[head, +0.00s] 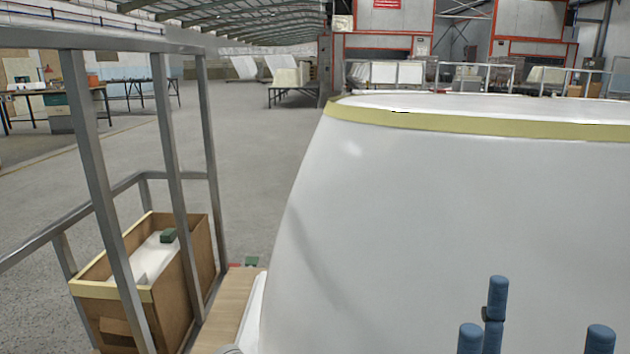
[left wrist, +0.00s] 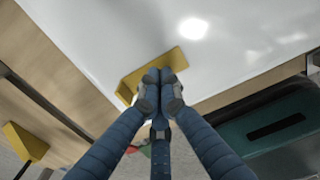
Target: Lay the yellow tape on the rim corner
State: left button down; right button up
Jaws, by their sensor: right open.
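The white tub shell (head: 430,230) fills the right of the head view. A yellow band (head: 440,121) runs along its upper rim. In the left wrist view, a short bent piece of yellow tape (left wrist: 130,87) shows against a white surface (left wrist: 120,35). My left gripper (left wrist: 161,76) has its blue fingers drawn together over this piece and appears shut on it. The fingertips hide the tape's middle. My right gripper (head: 535,325) is open and empty at the bottom right of the head view, in front of the shell's side. My left gripper is outside the head view.
A metal rail frame (head: 90,150) stands at the left. Beside it is a brown box (head: 170,285) with a yellow edge, holding white material and a green block (head: 168,236). A dark green bin (left wrist: 280,122) lies right in the wrist view.

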pick_arm(q)
jog(key=shift+f+b, duration=0.5)
jog(key=shift+f, duration=0.25)
dwell(0.5)
jog(key=shift+f, duration=0.1)
dwell(0.9)
dwell(0.4)
